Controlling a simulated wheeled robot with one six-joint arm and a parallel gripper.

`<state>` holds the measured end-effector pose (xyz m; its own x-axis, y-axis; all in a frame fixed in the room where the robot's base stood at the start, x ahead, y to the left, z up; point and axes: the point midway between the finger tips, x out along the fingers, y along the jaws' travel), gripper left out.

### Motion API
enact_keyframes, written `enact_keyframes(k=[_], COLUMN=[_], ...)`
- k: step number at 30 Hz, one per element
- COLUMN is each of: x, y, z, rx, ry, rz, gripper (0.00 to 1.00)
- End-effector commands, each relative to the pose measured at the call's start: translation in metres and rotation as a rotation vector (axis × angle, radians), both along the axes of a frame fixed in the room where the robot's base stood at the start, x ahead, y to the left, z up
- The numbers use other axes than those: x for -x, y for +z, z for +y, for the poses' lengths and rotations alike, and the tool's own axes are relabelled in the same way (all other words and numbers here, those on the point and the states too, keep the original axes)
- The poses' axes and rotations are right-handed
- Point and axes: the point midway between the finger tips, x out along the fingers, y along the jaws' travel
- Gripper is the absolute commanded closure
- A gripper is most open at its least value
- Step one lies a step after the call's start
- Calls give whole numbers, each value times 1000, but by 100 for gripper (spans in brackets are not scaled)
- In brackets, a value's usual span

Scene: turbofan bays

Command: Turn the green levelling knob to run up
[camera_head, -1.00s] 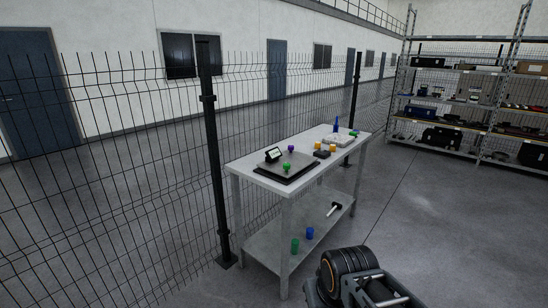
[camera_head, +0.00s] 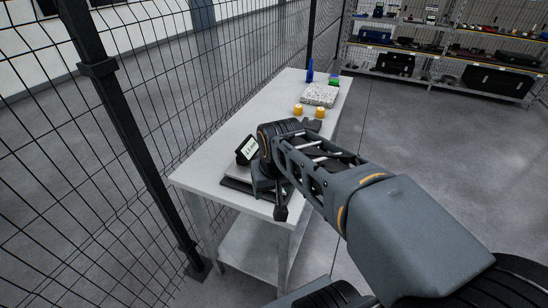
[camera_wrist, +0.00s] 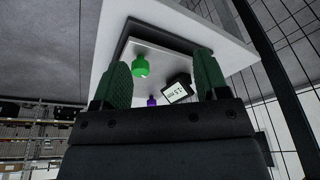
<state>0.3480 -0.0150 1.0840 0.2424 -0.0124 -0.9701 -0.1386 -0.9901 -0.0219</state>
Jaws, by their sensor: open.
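The green levelling knob (camera_wrist: 140,67) stands on a flat plate (camera_wrist: 160,48) in the wrist view, between my fingers in the picture and nearer the left one. My gripper (camera_wrist: 160,78) is open, its two green pads apart with nothing held between them. A purple knob (camera_wrist: 151,101) and a small tilted display (camera_wrist: 177,91) are on the same plate; the display's figures are too small to read surely. In the head view the display (camera_head: 247,148) shows just left of my wrist. My arm hides the knobs and most of the plate (camera_head: 238,178) there.
The plate is on a light table (camera_head: 210,165) beside a mesh fence with a dark post (camera_head: 108,95). Two orange pieces (camera_head: 319,112), a speckled block (camera_head: 320,95), a green piece (camera_head: 333,79) and a blue item (camera_head: 310,72) stand farther back. Shelving (camera_head: 440,55) lies beyond open floor.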

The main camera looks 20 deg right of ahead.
Motion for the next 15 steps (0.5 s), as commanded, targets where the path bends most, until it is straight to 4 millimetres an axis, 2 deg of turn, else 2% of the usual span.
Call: enact_keyframes(k=[1,6,10,15], x=[-18,-68,-95,-114], y=[13,34,40,39], z=[-9,-39,-59,-76], rx=[-8,-36,-50,-62], ry=[-55,-227,-330,-408], rz=[33,133,191,234], gripper=[33,33,33,33])
